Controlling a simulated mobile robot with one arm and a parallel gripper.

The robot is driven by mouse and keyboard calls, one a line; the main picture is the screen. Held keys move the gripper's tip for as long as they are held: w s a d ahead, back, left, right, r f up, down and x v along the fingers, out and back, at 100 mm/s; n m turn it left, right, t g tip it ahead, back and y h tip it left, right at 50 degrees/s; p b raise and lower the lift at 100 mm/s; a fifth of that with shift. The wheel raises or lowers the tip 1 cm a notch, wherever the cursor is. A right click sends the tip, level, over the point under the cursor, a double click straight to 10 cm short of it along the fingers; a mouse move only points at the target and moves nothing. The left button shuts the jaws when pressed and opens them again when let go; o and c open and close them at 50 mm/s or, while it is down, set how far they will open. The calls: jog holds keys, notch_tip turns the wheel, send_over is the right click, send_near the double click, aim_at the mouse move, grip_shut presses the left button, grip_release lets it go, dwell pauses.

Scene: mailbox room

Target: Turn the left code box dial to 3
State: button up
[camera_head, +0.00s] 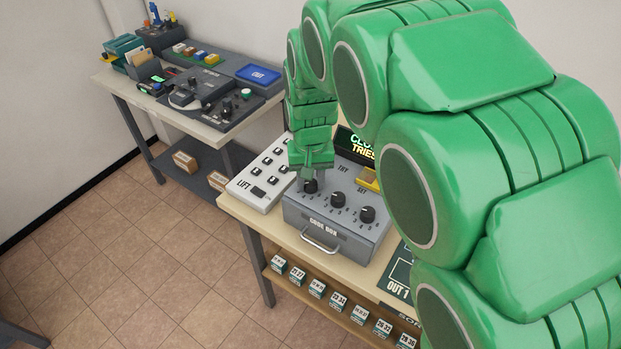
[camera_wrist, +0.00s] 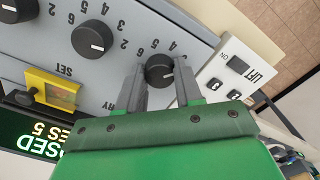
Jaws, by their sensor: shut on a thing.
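The grey code box (camera_head: 322,234) stands on the table with a row of three black dials. The left dial (camera_head: 311,187) is at my gripper (camera_head: 313,181), which reaches down from above. In the wrist view the left dial (camera_wrist: 159,70) sits between the two grey fingers of my gripper (camera_wrist: 160,82), and they are shut on it. The dial's exact setting is hard to read. The middle dial (camera_head: 337,199) and right dial (camera_head: 367,214) are untouched.
A white LIFT panel (camera_head: 261,178) with several switches is directly left of the code box. A shelf below holds several small labelled boxes (camera_head: 338,301). A second table (camera_head: 196,122) with equipment stands at the back left. The tiled floor (camera_head: 150,255) is clear.

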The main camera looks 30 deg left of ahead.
jog(key=o, duration=1)
jog(key=shift+o, duration=0.2)
jog(key=shift+r, duration=0.1)
notch_tip(320, 180, up, 8)
jog(key=shift+f, duration=0.2)
